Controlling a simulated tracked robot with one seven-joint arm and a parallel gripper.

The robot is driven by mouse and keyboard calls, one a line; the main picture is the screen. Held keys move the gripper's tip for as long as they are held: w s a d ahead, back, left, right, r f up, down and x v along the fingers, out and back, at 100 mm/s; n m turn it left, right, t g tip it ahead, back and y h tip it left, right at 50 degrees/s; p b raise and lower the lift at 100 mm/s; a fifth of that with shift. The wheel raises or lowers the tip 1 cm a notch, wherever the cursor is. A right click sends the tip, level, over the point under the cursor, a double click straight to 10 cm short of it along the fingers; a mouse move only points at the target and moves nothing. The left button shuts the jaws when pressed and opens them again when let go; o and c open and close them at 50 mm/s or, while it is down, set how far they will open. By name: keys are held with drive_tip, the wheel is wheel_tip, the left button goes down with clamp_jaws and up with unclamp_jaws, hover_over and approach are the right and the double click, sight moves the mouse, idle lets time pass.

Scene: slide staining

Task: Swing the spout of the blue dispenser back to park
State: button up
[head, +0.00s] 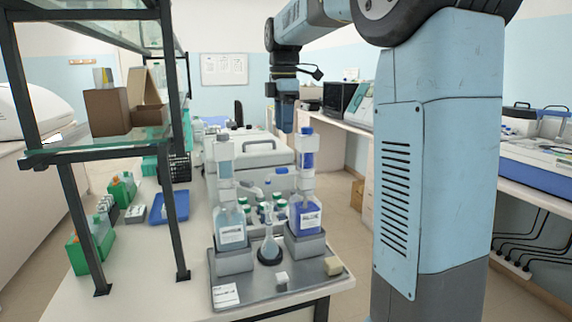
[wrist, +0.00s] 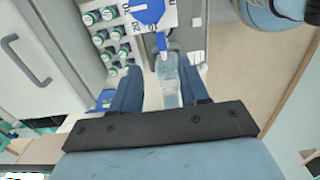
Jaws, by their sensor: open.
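The blue dispenser (head: 307,155) has a blue-filled bottle (head: 306,217) and stands at the right of the grey tray. Its spout (head: 268,187) seems to point left, over the clear flask (head: 270,248). In the wrist view a blue round top (wrist: 148,10) shows at the upper edge, with a blue spout tip (wrist: 161,42) below it. A clear vessel (wrist: 168,75) shows between my finger lines. My gripper (head: 286,128) is above and slightly left of the blue dispenser, pointing down. In the wrist view my gripper (wrist: 158,72) is open, with nothing held.
A second dispenser with clear liquid (head: 226,170) stands left on the same tray (head: 262,290). Several green-and-white capped bottles (wrist: 108,35) stand behind. A shelf frame (head: 70,160) rises at the left.

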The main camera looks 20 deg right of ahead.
sight(284, 168)
wheel_tip(284, 168, down, 12)
drive_tip(key=shift+r, duration=0.1)
idle(0.4)
drive_tip(key=shift+c, duration=0.3)
clamp_jaws()
